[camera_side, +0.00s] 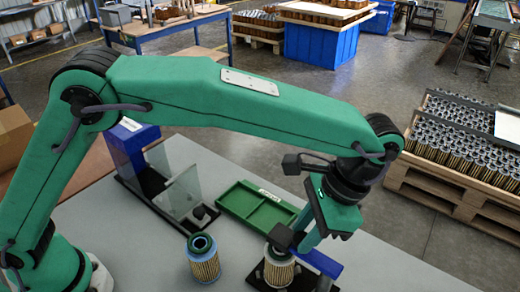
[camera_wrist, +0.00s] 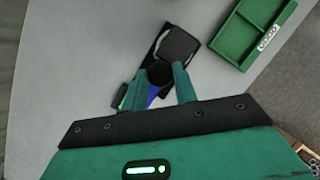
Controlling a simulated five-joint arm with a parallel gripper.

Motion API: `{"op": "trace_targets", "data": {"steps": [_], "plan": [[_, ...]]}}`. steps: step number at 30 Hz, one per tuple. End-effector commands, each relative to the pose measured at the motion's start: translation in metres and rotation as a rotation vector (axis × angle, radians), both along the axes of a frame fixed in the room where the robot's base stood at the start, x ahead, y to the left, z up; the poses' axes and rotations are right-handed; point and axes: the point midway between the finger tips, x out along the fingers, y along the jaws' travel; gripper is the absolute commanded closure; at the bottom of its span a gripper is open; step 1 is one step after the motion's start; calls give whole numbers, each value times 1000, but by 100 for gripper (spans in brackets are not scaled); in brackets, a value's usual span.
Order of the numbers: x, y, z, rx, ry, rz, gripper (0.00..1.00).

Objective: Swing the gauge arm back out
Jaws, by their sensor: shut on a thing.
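The gauge stand has a black base (camera_side: 258,280) and a blue part (camera_side: 322,262) at the front right of the table in the side view. Its arm ends in a black square head (camera_side: 280,237), which is over a pleated filter cartridge (camera_side: 279,268) and hides part of its top. The head also shows in the wrist view (camera_wrist: 178,45). My gripper (camera_side: 308,243) points down at the stand. In the wrist view its fingers (camera_wrist: 161,78) are on either side of a dark round knob (camera_wrist: 158,72) on the gauge arm, and are shut on it.
A second cartridge (camera_side: 203,268) with a green top stands to the left. A green two-compartment tray (camera_side: 258,188) lies behind. A fixture with clear panels (camera_side: 180,192) and a blue box (camera_side: 130,146) stand at the back left. Grey table is bare at the front right.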

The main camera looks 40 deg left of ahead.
Motion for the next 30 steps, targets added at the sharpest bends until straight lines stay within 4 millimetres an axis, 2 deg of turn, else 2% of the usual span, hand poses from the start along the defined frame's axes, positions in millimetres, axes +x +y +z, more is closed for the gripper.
{"op": "trace_targets", "data": {"steps": [9, 17, 18, 21, 30], "plan": [[7, -2, 0, -32, 30, -100, 100], [7, -3, 0, -36, 30, -106, 100], [7, -3, 0, -36, 29, -107, 68], [7, -3, 0, -35, 30, -106, 50], [7, -2, 0, -33, 32, -103, 50]]}}
